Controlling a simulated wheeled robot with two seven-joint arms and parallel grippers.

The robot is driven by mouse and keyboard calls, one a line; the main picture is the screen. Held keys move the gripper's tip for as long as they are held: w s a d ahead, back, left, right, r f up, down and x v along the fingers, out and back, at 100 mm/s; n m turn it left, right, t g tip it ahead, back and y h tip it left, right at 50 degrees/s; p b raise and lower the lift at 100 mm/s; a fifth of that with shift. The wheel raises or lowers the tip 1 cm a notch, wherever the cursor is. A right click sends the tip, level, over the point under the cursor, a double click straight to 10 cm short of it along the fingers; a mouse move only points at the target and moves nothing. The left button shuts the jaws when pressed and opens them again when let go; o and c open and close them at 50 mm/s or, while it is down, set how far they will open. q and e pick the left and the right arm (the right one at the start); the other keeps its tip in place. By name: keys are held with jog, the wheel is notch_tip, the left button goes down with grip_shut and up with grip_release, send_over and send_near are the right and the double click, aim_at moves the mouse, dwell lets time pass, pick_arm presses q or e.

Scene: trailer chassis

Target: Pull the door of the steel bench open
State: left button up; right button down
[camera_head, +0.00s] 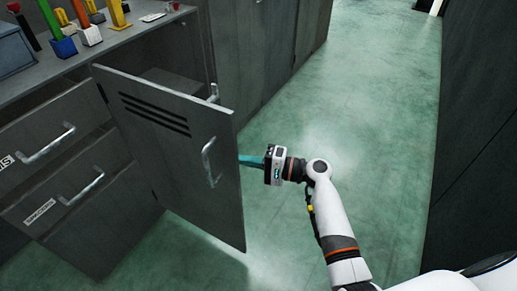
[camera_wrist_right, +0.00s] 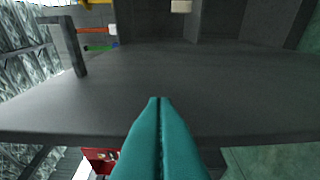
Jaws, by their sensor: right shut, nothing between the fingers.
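The steel bench (camera_head: 62,80) stands at the left in the head view. Its grey door (camera_head: 170,140), with dark vent slots and a bar handle (camera_head: 211,162), stands swung out from the bench, with the cabinet's inside showing behind it. My right gripper (camera_head: 248,160) is at the door's free edge, its teal fingers partly hidden behind the door. In the right wrist view, the closed teal fingers (camera_wrist_right: 161,125) point at the dark door panel (camera_wrist_right: 110,95) and hold nothing. I cannot tell whether they touch it. My left gripper is not in view.
Two drawers with bar handles (camera_head: 47,144) are left of the door. Colored items (camera_head: 88,34) stand on the bench top (camera_head: 125,35). Green floor (camera_head: 340,80) is clear in the aisle, with a dark cabinet wall (camera_head: 475,150) on the right.

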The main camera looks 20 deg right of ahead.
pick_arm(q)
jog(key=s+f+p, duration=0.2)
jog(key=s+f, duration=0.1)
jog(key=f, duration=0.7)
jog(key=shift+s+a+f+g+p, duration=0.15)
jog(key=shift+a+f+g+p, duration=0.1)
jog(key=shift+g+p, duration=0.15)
pick_arm(e)
jog(key=s+a, duration=0.8)
jog(key=a, duration=0.3)
jog(key=shift+s, duration=0.3)
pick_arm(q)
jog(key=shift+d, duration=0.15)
pick_arm(e)
jog(key=shift+w+d, duration=0.15)
